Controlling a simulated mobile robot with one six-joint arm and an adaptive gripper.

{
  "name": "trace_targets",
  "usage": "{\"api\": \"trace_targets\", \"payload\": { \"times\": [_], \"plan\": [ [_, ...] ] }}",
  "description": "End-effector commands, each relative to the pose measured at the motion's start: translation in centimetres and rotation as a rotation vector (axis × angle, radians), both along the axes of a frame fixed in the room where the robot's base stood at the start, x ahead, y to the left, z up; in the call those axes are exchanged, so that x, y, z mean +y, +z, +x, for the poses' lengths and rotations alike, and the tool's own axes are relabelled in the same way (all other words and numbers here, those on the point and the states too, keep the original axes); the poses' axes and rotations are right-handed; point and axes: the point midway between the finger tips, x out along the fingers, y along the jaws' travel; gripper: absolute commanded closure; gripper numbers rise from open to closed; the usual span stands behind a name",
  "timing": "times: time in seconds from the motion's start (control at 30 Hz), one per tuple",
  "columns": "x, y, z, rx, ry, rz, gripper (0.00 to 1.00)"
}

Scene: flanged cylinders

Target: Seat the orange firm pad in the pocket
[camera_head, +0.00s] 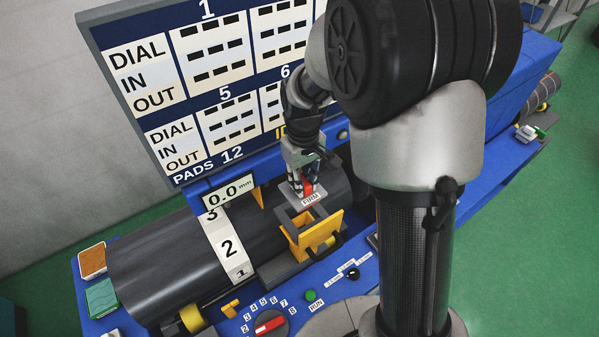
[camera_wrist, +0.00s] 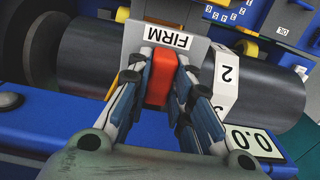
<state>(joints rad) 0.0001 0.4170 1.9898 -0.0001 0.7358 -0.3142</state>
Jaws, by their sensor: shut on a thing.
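The firm pad shows as an orange-red block (camera_wrist: 160,78) between my fingers in the wrist view, with a pale plate marked FIRM (camera_wrist: 180,38) at its far end. In the head view the FIRM plate (camera_head: 311,199) is just below my gripper (camera_head: 305,186). My gripper (camera_wrist: 158,85) is shut on the orange block. A yellow-framed holder (camera_head: 326,231) with a box-like opening, which looks like the pocket, stands just below and in front of the pad. The plate appears above the opening; whether they touch is unclear. The pocket's inside is mostly hidden.
A large dark cylinder (camera_head: 160,260) with a numbered white band (camera_head: 229,246) lies beside the holder. A 0.0 mm readout (camera_head: 228,190) and a blue-and-white board (camera_head: 205,75) stand behind. A red dial (camera_head: 269,323) and buttons are in front.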

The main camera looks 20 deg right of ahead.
Motion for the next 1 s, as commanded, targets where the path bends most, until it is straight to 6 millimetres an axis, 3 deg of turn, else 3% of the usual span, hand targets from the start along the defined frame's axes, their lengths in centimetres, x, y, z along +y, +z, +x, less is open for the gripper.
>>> {"api": "trace_targets", "payload": {
  "times": [0.47,1.0],
  "plan": [
    [0.0,-0.6,0.1,-0.002,0.000,0.001,1.00],
    [0.0,-5.7,0.0,0.000,0.000,0.000,1.00]
  ]
}}
